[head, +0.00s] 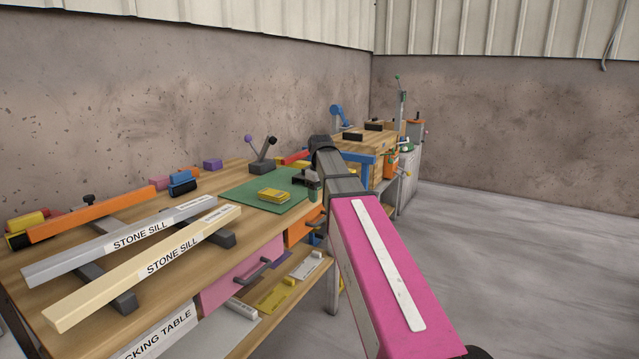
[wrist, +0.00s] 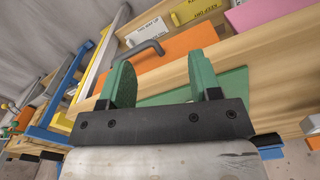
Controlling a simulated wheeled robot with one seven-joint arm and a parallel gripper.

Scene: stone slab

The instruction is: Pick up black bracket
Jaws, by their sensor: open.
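I cannot pick out the black bracket with certainty. Dark pieces in the head view are a block with two levers (head: 262,165) at the back of the bench and small black blocks (head: 352,136) on the wooden unit behind. My gripper (head: 313,190) is over the right end of the bench, by the green mat, and partly hidden by my own arm. In the wrist view my gripper (wrist: 162,83) shows two green fingers spread apart with nothing held between them. An orange drawer with a dark handle (wrist: 140,50) lies beyond them.
Two stone sill bars (head: 120,238) lie across dark supports on the bench. A yellow block (head: 273,195) rests on the green mat (head: 243,192). A pink drawer (head: 240,278) and lower shelf are below. Open floor (head: 500,270) lies to the right.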

